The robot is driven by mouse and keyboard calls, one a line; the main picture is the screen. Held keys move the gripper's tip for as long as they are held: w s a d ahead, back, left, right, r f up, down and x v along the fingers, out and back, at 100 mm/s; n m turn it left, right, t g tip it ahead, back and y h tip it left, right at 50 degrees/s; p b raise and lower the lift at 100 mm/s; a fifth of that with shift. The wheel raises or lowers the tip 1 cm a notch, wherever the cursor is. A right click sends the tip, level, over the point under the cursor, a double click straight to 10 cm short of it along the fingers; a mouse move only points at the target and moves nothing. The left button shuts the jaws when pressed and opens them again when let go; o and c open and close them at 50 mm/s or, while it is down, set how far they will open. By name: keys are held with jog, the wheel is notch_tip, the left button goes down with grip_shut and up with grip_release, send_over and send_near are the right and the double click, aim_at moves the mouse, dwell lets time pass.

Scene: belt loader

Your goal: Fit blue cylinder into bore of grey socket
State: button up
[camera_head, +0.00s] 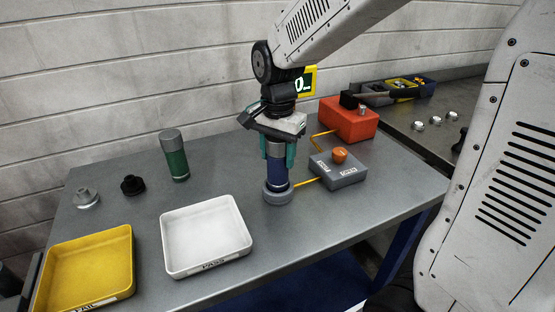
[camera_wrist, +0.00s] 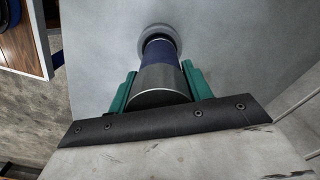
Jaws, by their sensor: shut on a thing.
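The blue cylinder (camera_head: 272,169) has silver ends and stands upright in my gripper (camera_head: 277,158). My gripper's green fingers are shut around its upper part. The grey socket (camera_head: 278,193) is a round ring on the table, directly under the cylinder. The cylinder's lower end meets the socket's top in the head view; I cannot tell how deep it sits in the bore, which is hidden. In the wrist view the cylinder (camera_wrist: 160,78) lies between the fingers (camera_wrist: 158,88), with the round socket (camera_wrist: 157,31) beyond its far end.
A white tray (camera_head: 205,270) and a yellow tray (camera_head: 127,262) are at front left. A green cylinder (camera_head: 174,158), a black part (camera_head: 132,185) and a grey part (camera_head: 87,199) stand behind them. A grey box with orange button (camera_head: 340,174) and a red box (camera_head: 347,125) are close right.

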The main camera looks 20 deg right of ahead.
jog(key=shift+f, duration=1)
jog(key=shift+f, duration=0.15)
jog(key=o, duration=1.4)
